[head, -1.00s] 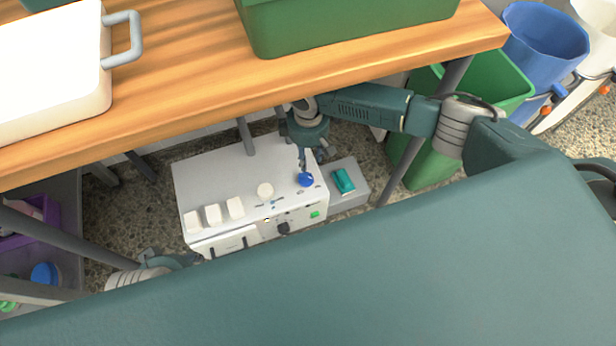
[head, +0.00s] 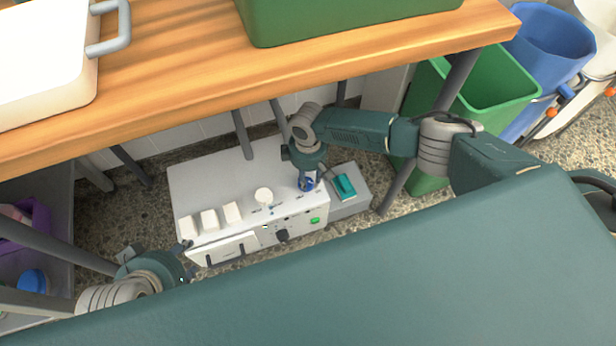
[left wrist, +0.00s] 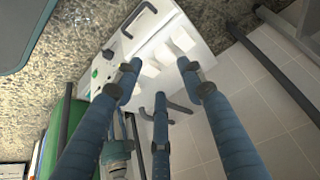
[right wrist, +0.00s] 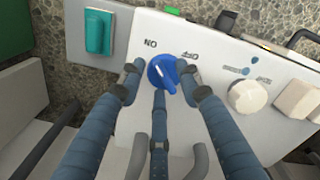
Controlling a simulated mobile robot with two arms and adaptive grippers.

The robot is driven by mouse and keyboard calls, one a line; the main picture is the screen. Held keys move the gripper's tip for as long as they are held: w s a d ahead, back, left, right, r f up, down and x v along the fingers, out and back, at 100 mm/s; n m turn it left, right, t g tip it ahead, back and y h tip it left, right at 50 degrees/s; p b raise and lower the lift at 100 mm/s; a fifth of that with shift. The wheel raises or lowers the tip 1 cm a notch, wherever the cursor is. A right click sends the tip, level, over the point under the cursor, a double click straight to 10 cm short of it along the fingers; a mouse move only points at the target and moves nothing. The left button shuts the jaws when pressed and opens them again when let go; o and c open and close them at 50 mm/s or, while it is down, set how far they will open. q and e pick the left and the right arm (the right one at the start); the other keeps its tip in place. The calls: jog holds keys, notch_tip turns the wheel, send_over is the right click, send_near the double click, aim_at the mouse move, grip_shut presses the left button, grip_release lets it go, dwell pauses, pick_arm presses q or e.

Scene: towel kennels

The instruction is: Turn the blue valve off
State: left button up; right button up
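The blue valve (right wrist: 160,75) is a round knob on top of a white box (head: 215,175) under the table. In the right wrist view, upside-down ON and OFF labels stand beside it; I cannot tell which one it points to. My right gripper (right wrist: 160,66) is over the valve, with one fingertip on each side. The right-hand fingertip is close to or touching the knob, and a small gap shows at the other. In the head view the right gripper (head: 308,180) partly hides the valve. My left gripper (left wrist: 158,64) is open and empty near the box's left end.
A cream knob (right wrist: 247,96) and several white blocks (head: 209,220) sit along the box. A teal switch (head: 345,186) is on a grey block beside it. The wooden tabletop (head: 180,75) hangs above, with metal legs around the box. A green bin (head: 490,85) stands right.

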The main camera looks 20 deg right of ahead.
grip_shut()
pick_arm(q)
jog(key=shift+s, duration=0.1)
